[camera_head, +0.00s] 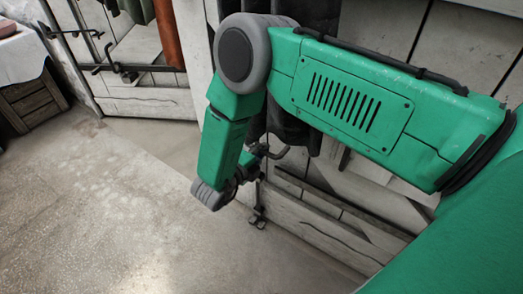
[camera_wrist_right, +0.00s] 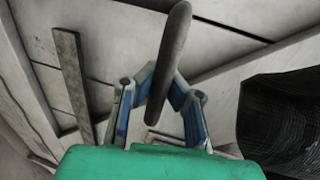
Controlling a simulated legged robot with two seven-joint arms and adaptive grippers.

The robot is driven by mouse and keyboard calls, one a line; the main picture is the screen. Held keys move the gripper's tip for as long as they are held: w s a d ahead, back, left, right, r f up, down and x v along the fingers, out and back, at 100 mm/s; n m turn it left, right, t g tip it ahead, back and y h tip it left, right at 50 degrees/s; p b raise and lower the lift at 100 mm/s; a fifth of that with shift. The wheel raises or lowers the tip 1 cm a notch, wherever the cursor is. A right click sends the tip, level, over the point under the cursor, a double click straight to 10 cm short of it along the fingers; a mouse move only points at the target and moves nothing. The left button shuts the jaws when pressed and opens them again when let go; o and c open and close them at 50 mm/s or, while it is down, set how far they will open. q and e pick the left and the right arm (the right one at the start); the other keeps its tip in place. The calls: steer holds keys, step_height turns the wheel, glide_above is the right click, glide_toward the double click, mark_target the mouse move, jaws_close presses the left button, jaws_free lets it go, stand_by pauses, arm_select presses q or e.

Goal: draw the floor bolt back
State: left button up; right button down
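The floor bolt is a dark upright rod (camera_head: 258,197) low on the pale plank door, its foot close to the floor. Its dark curved handle (camera_head: 273,152) shows at the top, just right of my right gripper (camera_head: 246,168). In the right wrist view the handle (camera_wrist_right: 172,50) is a smooth grey bar standing between the fingers of my right gripper (camera_wrist_right: 161,82). The blue-padded fingers are bent in against it from both sides and look shut on it. My forearm hides part of the bolt in the head view. My left gripper is not in view.
Dark cloth (camera_head: 293,130) hangs behind my arm; dark mesh (camera_wrist_right: 285,115) is close on the right in the wrist view. Another pale door (camera_head: 150,103) with black ironwork (camera_head: 125,69) stands at the back left. A wooden crate (camera_head: 32,100) is at far left. The floor (camera_head: 110,205) is clear.

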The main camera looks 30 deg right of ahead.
steer(key=shift+a+r+p, duration=0.2)
steer(key=shift+a+p, duration=0.2)
steer(key=shift+a, duration=0.1)
step_height(320, 180, up, 2)
steer(key=shift+r+p, duration=0.2)
steer(key=shift+p, duration=0.85)
steer(key=shift+f, duration=0.1)
steer(key=shift+a, duration=0.1)
steer(key=c, duration=1.7)
jaws_free()
steer(key=shift+o, duration=0.8)
steer(key=shift+a, duration=0.15)
steer(key=v, duration=1.2)
